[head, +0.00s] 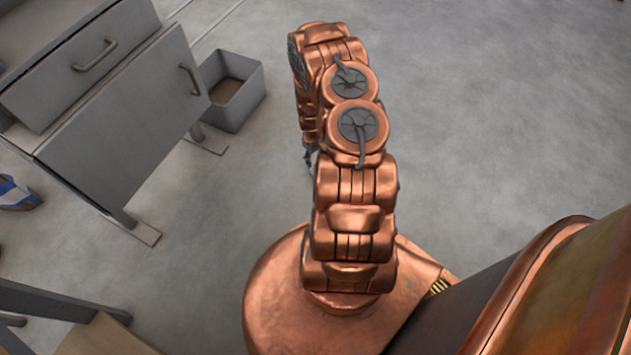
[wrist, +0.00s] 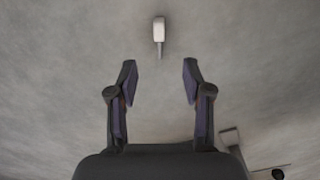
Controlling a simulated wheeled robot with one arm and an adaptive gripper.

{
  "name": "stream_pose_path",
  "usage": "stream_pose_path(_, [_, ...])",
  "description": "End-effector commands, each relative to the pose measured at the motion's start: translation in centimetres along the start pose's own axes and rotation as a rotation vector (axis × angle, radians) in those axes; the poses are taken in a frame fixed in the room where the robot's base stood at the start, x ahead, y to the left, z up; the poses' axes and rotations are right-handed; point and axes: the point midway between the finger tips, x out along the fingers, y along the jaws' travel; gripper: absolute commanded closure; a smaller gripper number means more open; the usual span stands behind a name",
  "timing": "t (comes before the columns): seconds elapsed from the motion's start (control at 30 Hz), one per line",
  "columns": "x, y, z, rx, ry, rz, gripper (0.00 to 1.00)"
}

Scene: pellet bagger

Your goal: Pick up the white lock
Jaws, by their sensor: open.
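In the wrist view, a small white lock (wrist: 159,31) lies on the grey floor near the top centre. It has a pale body and a thin grey part extending below it. My gripper (wrist: 160,82) is open and empty, with its two dark fingers spread apart. The lock is beyond the fingertips, roughly centred between them, and not touched. In the head view, my arm hides most of the gripper and I do not see the lock.
A grey drawer cabinet (head: 120,120) stands at the left in the head view. An open grey bin (head: 232,92) sits beside it on the floor. The floor (head: 500,110) at right is clear.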

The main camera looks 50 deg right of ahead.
Motion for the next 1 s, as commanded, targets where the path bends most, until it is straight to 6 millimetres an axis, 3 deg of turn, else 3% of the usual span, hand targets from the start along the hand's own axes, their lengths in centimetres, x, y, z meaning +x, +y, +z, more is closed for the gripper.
stream_pose_path(0.03, [2.2,-0.1,0.3,0.003,0.003,-0.007,0.50])
stream_pose_path(0.2, [5.4,-0.1,0.7,0.005,0.018,-0.015,0.50])
stream_pose_path(0.7, [9.2,-0.2,0.7,0.005,0.022,-0.019,0.50])
stream_pose_path(1.0, [12.0,0.1,-0.4,0.004,0.023,-0.019,0.50])
